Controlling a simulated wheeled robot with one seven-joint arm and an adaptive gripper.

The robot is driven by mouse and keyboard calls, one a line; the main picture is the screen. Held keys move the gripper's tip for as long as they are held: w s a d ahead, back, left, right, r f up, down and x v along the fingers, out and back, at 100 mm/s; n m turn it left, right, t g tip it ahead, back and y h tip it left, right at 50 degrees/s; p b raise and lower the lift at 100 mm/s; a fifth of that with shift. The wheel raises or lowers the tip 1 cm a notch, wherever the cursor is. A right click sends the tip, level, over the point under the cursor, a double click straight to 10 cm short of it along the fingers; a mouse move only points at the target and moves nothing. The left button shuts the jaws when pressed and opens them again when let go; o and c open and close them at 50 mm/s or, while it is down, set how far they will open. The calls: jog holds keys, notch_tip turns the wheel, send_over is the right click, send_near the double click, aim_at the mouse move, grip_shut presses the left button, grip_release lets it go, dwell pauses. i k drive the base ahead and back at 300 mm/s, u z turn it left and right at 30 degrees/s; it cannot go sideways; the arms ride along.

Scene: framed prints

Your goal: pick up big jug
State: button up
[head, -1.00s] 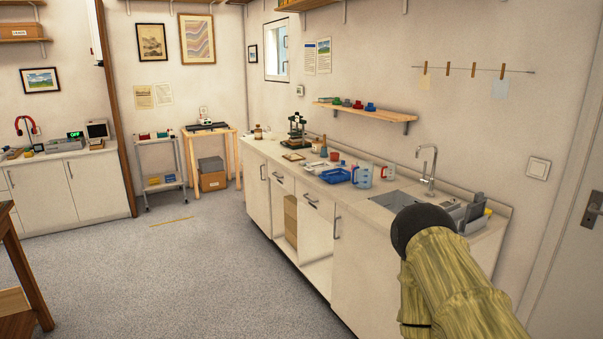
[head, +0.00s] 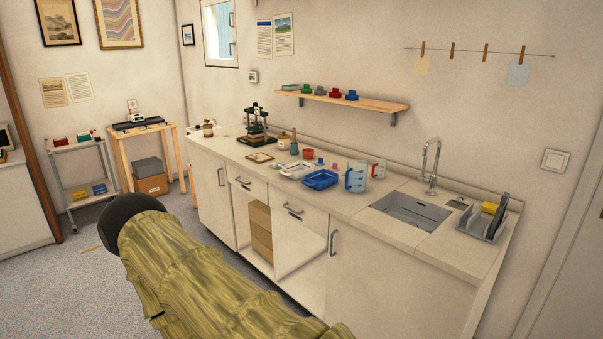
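The big jug (head: 356,177) is a clear measuring jug with a blue handle and blue markings. It stands upright on the counter, just left of the sink. A smaller clear jug with red markings (head: 378,169) stands behind it to the right. My arm, in a yellow-green sleeve with a dark rounded end, crosses the lower left of the head view, well apart from the jug. My gripper's fingers do not show.
A blue tray (head: 320,180) lies left of the jug on the counter (head: 346,206). The sink (head: 410,211) with its tap (head: 431,165) is to the right. A wall shelf (head: 350,102) hangs above. A dish rack (head: 483,219) stands at the right end.

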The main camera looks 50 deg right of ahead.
aim_at(356, 175)
jog(key=z, duration=0.3)
jog(key=i, duration=1.2)
jog(key=z, duration=1.35)
jog(key=i, duration=0.55)
jog(key=z, duration=0.55)
